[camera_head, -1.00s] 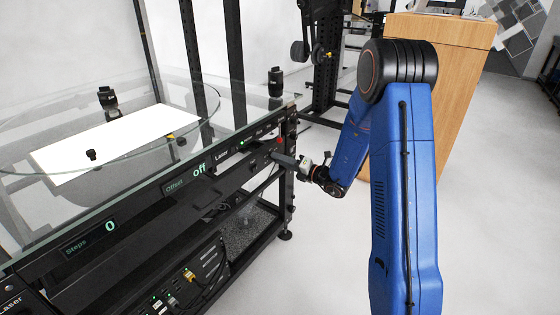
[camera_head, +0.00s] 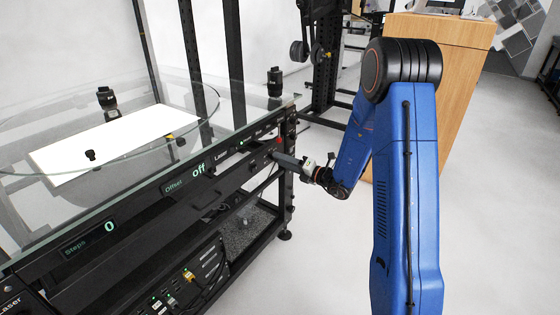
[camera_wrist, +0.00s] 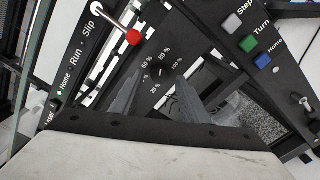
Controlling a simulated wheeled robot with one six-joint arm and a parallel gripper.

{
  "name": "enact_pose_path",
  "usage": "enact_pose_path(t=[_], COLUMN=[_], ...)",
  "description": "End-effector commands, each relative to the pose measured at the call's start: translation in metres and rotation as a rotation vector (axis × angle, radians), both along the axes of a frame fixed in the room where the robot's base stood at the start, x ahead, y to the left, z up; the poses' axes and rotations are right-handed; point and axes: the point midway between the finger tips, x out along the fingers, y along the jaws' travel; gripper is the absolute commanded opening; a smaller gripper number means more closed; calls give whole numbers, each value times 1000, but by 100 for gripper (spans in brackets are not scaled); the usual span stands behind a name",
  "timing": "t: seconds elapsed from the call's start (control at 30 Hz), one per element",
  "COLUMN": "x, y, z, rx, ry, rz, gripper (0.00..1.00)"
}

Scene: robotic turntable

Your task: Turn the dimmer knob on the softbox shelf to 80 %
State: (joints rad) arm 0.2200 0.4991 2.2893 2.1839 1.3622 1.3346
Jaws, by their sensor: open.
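The dark dimmer knob (camera_wrist: 162,74) sits on the black panel in the wrist view, ringed by white percent labels. The 80 % label (camera_wrist: 165,54) is above it. I cannot tell where the knob's pointer stands. My gripper (camera_wrist: 157,84) is open, its two grey fingers spread to the left and right of the knob. I cannot tell whether they touch it. In the head view my gripper (camera_head: 284,160) is at the right end of the turntable's front panel (camera_head: 140,205), and the knob is not clearly visible there.
A lever with a red ball (camera_wrist: 133,37) stands close to the left finger. Step (camera_wrist: 234,23), green Turn (camera_wrist: 248,43) and blue Home (camera_wrist: 262,61) buttons are at the upper right in the wrist view. A glass turntable top (camera_head: 60,130) lies above the panel. A wooden cabinet (camera_head: 440,80) stands behind my arm.

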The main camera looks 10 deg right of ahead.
Motion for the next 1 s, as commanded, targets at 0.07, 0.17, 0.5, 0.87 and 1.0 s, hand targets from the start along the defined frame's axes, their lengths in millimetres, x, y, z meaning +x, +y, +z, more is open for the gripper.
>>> enact_pose_path(t=[0.07, 0.17, 0.5, 0.87, 1.0], x=[-10, -25, -74, -112, -119], y=[-10, -23, -66, -98, -103], z=[0, 1, 0, 0, 0], rx=[0, 0, -1, 0, -1], ry=[1, 0, 0, 1, -1], rz=[-3, -4, -5, -3, -2], gripper=[41, 41, 41, 41, 41])
